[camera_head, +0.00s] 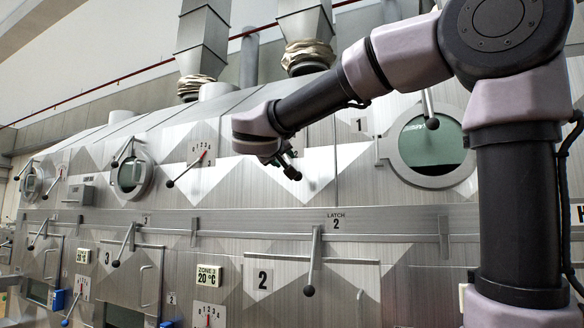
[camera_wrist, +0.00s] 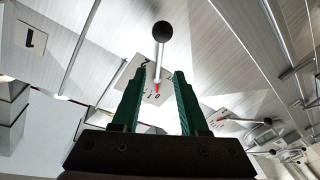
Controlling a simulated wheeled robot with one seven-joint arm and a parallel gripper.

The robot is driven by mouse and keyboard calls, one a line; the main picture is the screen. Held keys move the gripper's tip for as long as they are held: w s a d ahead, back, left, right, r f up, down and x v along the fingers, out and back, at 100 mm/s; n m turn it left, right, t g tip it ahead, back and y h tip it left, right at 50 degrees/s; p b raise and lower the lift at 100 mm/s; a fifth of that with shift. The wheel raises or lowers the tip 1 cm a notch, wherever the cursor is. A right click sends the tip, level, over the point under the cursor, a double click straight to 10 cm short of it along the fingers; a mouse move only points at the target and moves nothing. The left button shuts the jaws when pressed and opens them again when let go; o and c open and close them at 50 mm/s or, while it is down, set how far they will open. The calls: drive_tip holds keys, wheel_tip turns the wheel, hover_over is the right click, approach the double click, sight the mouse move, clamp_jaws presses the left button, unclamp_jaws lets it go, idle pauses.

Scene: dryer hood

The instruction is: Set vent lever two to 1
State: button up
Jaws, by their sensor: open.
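A vent lever (camera_head: 187,168) with a black ball end sits on a scale plate (camera_head: 201,147) on the dryer hood, left of my gripper. Its handle slopes down to the left; a red pointer tip is on the plate. Which figure the pointer marks is too small to tell. My gripper (camera_head: 296,164) (camera_wrist: 161,76) is open and empty, apart from the lever in the head view.
A round window (camera_head: 430,143) is at the right, partly beside my arm. A plate marked 1 (camera_head: 359,125) is right of my gripper. A latch lever (camera_head: 313,262) hangs below. Other levers and a round window (camera_head: 131,175) lie left. A rail (camera_head: 270,222) crosses the front.

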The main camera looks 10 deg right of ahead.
drive_tip(key=x, duration=1)
drive_tip(key=shift+w+d, duration=0.15)
drive_tip(key=shift+w, duration=0.05)
drive_tip(key=shift+c, duration=0.2)
clamp_jaws()
drive_tip(key=shift+f, duration=0.1)
idle(0.8)
